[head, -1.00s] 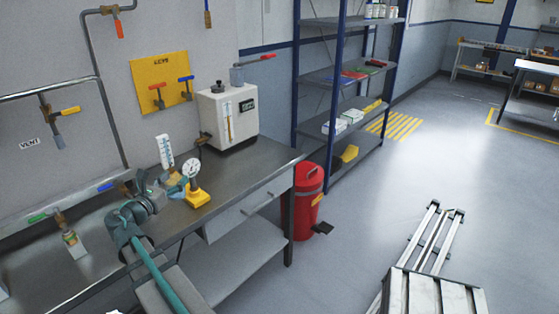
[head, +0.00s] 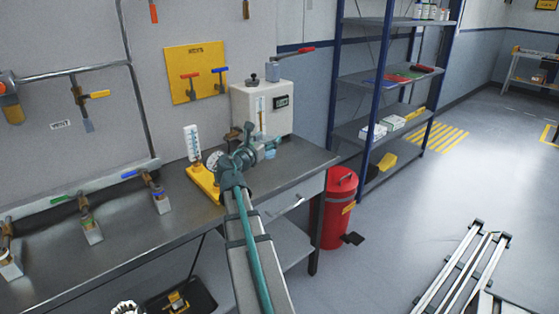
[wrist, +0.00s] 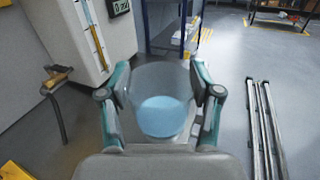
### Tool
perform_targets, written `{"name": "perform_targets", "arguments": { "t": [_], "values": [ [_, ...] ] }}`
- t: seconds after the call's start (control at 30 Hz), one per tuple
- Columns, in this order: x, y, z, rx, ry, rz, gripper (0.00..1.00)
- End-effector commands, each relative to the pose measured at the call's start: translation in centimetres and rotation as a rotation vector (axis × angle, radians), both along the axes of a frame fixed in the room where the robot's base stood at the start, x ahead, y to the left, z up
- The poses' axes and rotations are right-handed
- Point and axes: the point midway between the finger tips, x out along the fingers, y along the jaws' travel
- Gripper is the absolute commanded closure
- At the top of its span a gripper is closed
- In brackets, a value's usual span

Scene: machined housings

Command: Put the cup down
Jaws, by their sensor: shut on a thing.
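The cup (wrist: 163,112) is clear and holds light blue liquid; it looks upright between the fingers in the wrist view. My gripper (wrist: 162,82) is shut on it, one finger on each side. In the head view my gripper (head: 262,147) is over the right part of the grey workbench (head: 308,158), in front of the white box. A small patch of the light blue cup (head: 270,154) shows there; the gripper hides most of it. I cannot tell whether the cup's base touches the bench.
The white box (head: 262,108) with a gauge tube and display stands behind my gripper. A yellow stand (head: 203,184) with a thermometer and round dial is just left. A red bin (head: 339,210) stands beyond the bench's right end. The bench's right corner is bare.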

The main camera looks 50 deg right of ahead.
Motion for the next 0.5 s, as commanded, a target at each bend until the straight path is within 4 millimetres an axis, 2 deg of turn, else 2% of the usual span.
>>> {"name": "perform_targets", "arguments": {
  "t": [0.37, 0.5],
  "values": [
    [3.8, -7.6, -3.6, 0.001, 0.003, -0.002, 0.74],
    [4.6, -9.3, -6.2, 0.003, 0.002, -0.001, 0.74]
  ]
}}
